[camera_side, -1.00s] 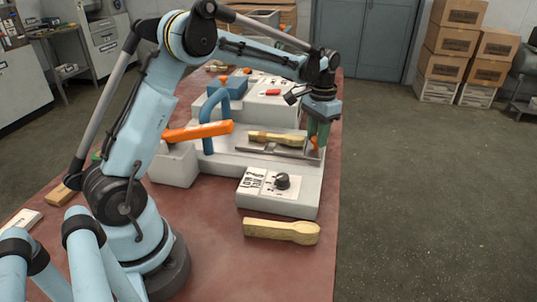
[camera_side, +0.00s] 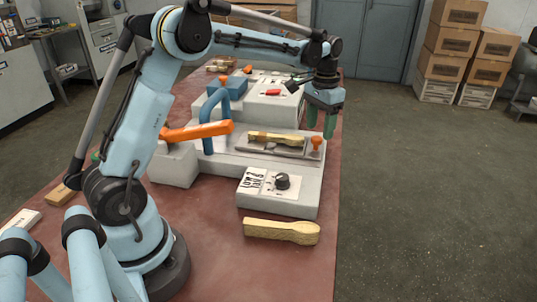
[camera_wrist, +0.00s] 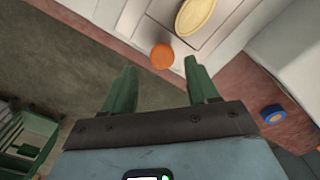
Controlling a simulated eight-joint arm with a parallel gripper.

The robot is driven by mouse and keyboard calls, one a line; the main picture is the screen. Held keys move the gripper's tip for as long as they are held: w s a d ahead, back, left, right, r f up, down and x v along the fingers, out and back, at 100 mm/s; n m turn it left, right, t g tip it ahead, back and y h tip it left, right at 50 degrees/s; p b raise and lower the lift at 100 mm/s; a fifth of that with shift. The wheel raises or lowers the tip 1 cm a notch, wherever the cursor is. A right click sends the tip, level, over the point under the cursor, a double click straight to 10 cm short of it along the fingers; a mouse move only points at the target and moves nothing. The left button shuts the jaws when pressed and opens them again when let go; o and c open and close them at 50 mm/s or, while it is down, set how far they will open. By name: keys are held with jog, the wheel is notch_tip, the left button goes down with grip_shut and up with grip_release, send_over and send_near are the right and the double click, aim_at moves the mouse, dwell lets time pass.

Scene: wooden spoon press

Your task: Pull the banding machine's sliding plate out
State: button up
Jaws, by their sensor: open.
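The banding machine (camera_side: 225,160) is a pale grey block on the bench. Its metal sliding plate (camera_side: 243,147) lies on the low bed and carries a wooden spoon (camera_side: 278,139). An orange knob (camera_side: 316,143) stands at the plate's right end. My gripper (camera_side: 320,130) is open and empty, its green fingers above and slightly right of the knob. In the wrist view, the knob (camera_wrist: 162,56) shows beyond and between the open fingertips, apart from them. Part of the spoon (camera_wrist: 195,15) shows at the top.
A control box (camera_side: 270,204) with a black dial sits in front, with another spoon-shaped piece (camera_side: 281,231) on the bench before it. An orange lever (camera_side: 197,131) and blue arch (camera_side: 206,122) stand left. The bench's right edge (camera_side: 339,185) is close, with open floor beyond.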

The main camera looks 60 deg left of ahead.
notch_tip(320, 180, up, 9)
dwell(0.4)
jog(key=s+d+t, duration=0.4)
jog(key=s+d, duration=0.2)
jog(key=s, duration=0.5)
jog(key=s+d+f+t, duration=0.3)
jog(key=s+f, duration=0.3)
jog(key=s, duration=0.2)
jog(key=shift+s, duration=0.15)
dwell(1.1)
